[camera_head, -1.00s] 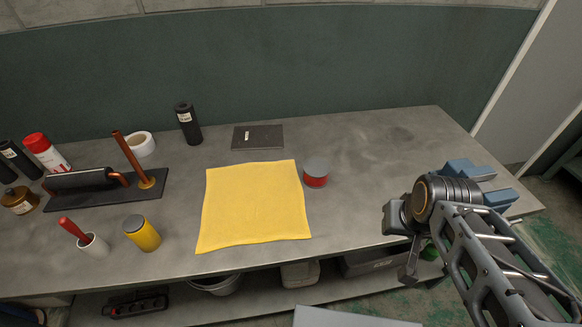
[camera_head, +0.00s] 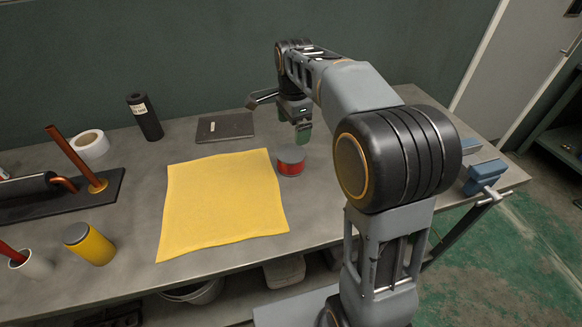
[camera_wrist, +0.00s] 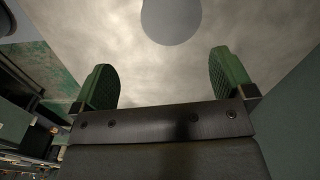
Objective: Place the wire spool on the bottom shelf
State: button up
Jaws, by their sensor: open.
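The wire spool (camera_head: 290,160), a small red cylinder with a grey top, stands upright on the workbench (camera_head: 228,258) at the right edge of the yellow cloth. My gripper (camera_head: 303,132) hangs above the bench just beyond and right of the spool, with its green fingers pointing down. In the wrist view my gripper (camera_wrist: 163,78) is open, with nothing between its two fingers. A grey disc there, which looks like the top of the spool (camera_wrist: 171,20), lies ahead of the fingertips at the upper edge. The bottom shelf (camera_head: 236,308) shows only partly below the bench front.
The yellow cloth (camera_head: 222,203) lies flat beside the spool. A dark flat plate (camera_head: 225,127) and a black bottle (camera_head: 145,117) are behind it. A blue vise (camera_head: 486,177) sits at the right end. Bins (camera_head: 285,271) stand under the bench.

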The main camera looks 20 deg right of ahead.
aim_at(291, 153)
jog(key=shift+w+f+m+b, duration=0.3)
jog(key=shift+w+f+m, duration=0.55)
jog(key=shift+f, duration=0.2)
notch_tip(291, 153, down, 7)
jog(key=shift+w+r+b, duration=0.15)
jog(key=shift+r+b, duration=0.05)
jog(key=shift+b, duration=0.25)
jog(key=shift+f+b, duration=0.3)
jog(key=shift+f, duration=2.8)
jog(key=shift+c, duration=0.4)
jog(key=c, duration=0.7)
jog(key=shift+c, duration=1.2)
jog(key=shift+r, duration=0.15)
